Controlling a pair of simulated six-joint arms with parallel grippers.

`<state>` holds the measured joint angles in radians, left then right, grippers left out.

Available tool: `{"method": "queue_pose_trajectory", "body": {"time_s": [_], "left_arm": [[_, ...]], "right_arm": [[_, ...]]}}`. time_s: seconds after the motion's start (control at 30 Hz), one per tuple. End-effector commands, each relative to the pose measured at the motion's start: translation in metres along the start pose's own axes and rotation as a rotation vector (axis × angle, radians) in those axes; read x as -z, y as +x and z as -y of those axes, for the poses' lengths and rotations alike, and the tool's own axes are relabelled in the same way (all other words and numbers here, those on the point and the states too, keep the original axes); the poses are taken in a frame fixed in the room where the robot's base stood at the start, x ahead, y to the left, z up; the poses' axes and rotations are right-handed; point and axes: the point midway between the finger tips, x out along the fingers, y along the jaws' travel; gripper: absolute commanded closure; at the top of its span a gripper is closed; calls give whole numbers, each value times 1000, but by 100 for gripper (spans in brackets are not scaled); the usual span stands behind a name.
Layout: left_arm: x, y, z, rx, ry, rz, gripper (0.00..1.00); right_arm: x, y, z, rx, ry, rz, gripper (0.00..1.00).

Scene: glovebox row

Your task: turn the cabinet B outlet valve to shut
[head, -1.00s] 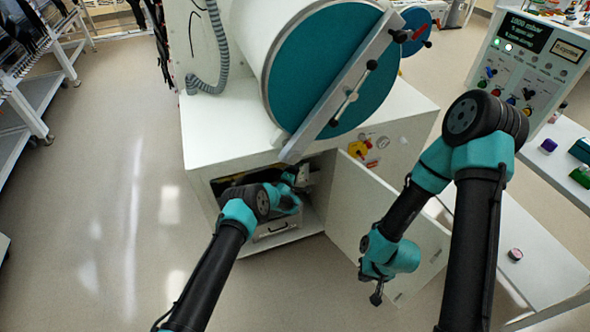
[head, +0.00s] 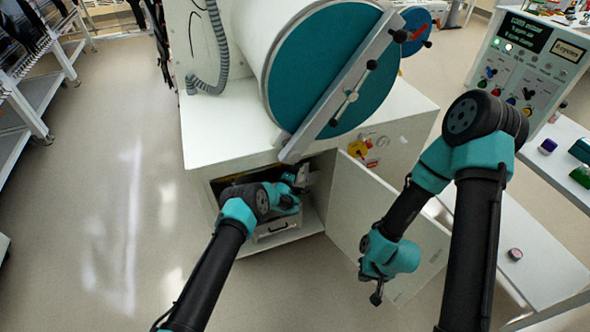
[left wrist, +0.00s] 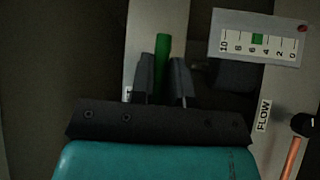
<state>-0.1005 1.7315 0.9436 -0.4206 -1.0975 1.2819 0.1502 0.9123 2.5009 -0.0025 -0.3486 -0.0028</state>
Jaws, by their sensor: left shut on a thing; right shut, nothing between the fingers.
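My left gripper (left wrist: 165,80) is shut on a green handle (left wrist: 163,52), seen in the left wrist view. The handle stands out beyond the fingertips, about in line with the pale strip behind it; I take it for the valve lever, but its label is mostly covered. In the head view my left gripper (head: 300,180) reaches into the open cabinet below the big teal round door, and the handle is hidden there. My right gripper (head: 377,297) is shut and empty, in front of the open cabinet door.
A flow gauge (left wrist: 257,40) with a green mark sits right of the handle. A copper pipe (left wrist: 291,158) runs at lower right. The open cabinet door (head: 375,215) stands between my arms. A drawer case (head: 275,231) lies below the left gripper. A white bench (head: 530,250) is at right.

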Motion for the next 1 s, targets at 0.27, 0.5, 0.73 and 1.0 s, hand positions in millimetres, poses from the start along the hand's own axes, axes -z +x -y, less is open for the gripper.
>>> {"method": "queue_pose_trajectory", "body": {"time_s": [0.27, 0.5, 0.73, 1.0], "left_arm": [[0, -1, 5, 90, 91, 26, 100], [0, -4, 14, 214, 213, 61, 100], [2, -7, 21, 324, 325, 91, 100], [3, -10, 26, 397, 398, 112, 100]], "right_arm": [[0, 0, 0, 0, 0, 0, 100], [0, 0, 0, 0, 0, 0, 100], [0, 0, 0, 0, 0, 0, 100], [0, 0, 0, 0, 0, 0, 100]]}}
